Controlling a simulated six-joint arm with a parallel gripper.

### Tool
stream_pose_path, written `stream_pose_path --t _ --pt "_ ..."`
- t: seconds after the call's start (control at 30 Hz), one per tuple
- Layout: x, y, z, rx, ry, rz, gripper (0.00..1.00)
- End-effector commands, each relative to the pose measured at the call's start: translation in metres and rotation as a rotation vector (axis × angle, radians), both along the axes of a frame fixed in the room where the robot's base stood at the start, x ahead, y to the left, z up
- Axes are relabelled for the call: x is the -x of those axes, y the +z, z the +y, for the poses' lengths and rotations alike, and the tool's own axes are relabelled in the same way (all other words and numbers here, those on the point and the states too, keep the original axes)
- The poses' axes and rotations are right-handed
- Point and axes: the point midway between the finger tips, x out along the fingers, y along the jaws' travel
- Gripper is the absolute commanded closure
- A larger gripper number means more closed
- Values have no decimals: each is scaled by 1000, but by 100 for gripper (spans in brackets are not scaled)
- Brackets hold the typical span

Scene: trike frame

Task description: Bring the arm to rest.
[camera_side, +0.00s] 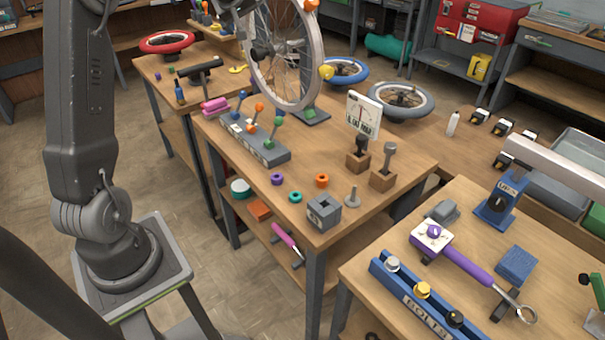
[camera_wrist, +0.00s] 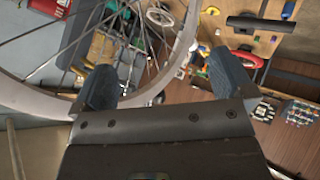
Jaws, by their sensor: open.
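My gripper (camera_wrist: 165,76) shows in the wrist view with its two blue-grey fingers spread wide. Nothing is held between them. A large spoked wheel (camera_wrist: 35,97) fills the left of that view, its rim passing close behind the left finger; I cannot tell whether they touch. In the side view the wheel (camera_side: 310,75) stands upright above the middle bench. A dark part of my arm's end shows at the top edge beside the wheel, but the fingers are cut off or hidden there.
The right bench holds a blue bolt rail (camera_side: 420,292) and a purple-handled wrench (camera_side: 465,266). Floor beside my base is clear.

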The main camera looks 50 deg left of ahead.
Motion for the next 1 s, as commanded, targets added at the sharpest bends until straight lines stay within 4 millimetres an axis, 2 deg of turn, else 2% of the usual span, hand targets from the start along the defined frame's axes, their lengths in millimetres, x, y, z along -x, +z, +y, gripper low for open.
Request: stream_pose_path --t 0.03,0.1,0.17,0.2,0.3,0.37,0.4,0.5,0.6,0.73,0.83,1.0 --pt "1 20 -35 -22 -59 -16 0" --pt "8 36 -81 -45 -146 -7 0" --pt "19 42 -123 -62 -230 21 0" --pt "29 44 -150 -74 -288 43 0" --pt "62 41 -215 -104 -438 116 0" --pt "86 36 -250 -124 -529 159 0" --pt "103 32 -271 -139 -589 188 0" --pt "150 16 -318 -179 -739 258 0" --pt "197 -5 -352 -221 -879 322 0" --pt "246 -31 -377 -268 -1022 385 0" --pt "270 -46 -386 -291 -1091 418 0" --pt "285 -56 -391 -307 -1134 440 0"
